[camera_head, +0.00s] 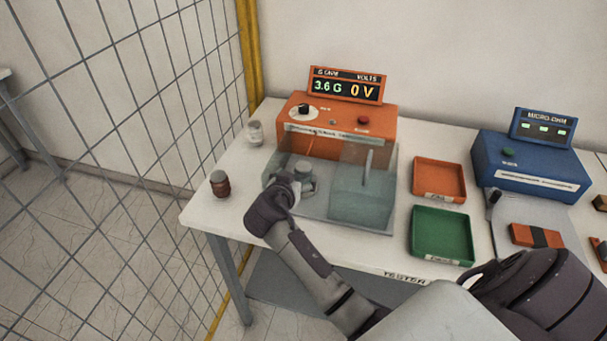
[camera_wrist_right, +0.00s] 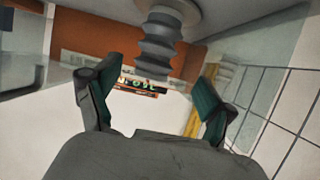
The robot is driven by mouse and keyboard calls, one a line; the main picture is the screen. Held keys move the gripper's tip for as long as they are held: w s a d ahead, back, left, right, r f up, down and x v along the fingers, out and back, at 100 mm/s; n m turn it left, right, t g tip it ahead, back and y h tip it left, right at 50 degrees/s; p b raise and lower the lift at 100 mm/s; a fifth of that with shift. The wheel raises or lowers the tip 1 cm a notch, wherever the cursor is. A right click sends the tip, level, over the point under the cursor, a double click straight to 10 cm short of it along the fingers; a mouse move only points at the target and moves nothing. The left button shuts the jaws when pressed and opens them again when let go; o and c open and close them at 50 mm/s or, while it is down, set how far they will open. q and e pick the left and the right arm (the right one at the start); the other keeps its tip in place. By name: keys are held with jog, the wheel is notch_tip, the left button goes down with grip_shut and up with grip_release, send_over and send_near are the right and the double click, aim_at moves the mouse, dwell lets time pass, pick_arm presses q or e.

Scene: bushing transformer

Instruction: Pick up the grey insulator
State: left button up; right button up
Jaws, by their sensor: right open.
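The grey insulator (camera_head: 303,170) stands on the base of the orange tester, beside the clear guard. Its ribbed grey body (camera_wrist_right: 160,45) fills the upper middle of the right wrist view, against a round pale plate. My right gripper (camera_head: 294,185) is at the front of the insulator and hides part of it. In the wrist view the two fingers of my right gripper (camera_wrist_right: 155,97) are spread apart, with the insulator's ribbed end between and just beyond them. Contact with it cannot be told. My left gripper is not in view.
The orange tester (camera_head: 345,118) reads "3.6 G" and "0 V". A clear guard (camera_head: 362,190) stands right of the insulator. Orange (camera_head: 439,179) and green (camera_head: 441,235) trays and a blue meter (camera_head: 530,165) are right.

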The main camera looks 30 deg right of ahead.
aim_at(300, 175)
jog(key=shift+w+d+p, duration=0.2)
jog(key=shift+d+p, duration=0.2)
jog(key=shift+d, duration=0.05)
jog(key=shift+w+d+p, duration=0.2)
jog(key=shift+d+p, duration=0.2)
jog(key=shift+d, duration=0.05)
jog(key=x, duration=0.2)
jog(key=shift+d+f+p, duration=0.25)
jog(key=shift+p, duration=0.05)
jog(key=shift+w+d+f, duration=0.2)
jog(key=shift+w, duration=0.05)
jog(key=shift+a, duration=0.15)
jog(key=shift+c, duration=0.4)
jog(key=c, duration=1.3)
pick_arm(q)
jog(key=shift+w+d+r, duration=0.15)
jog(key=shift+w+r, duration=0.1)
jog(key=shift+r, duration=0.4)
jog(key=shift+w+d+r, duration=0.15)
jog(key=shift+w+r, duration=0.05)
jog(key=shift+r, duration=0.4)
pick_arm(e)
jog(key=shift+c, duration=0.4)
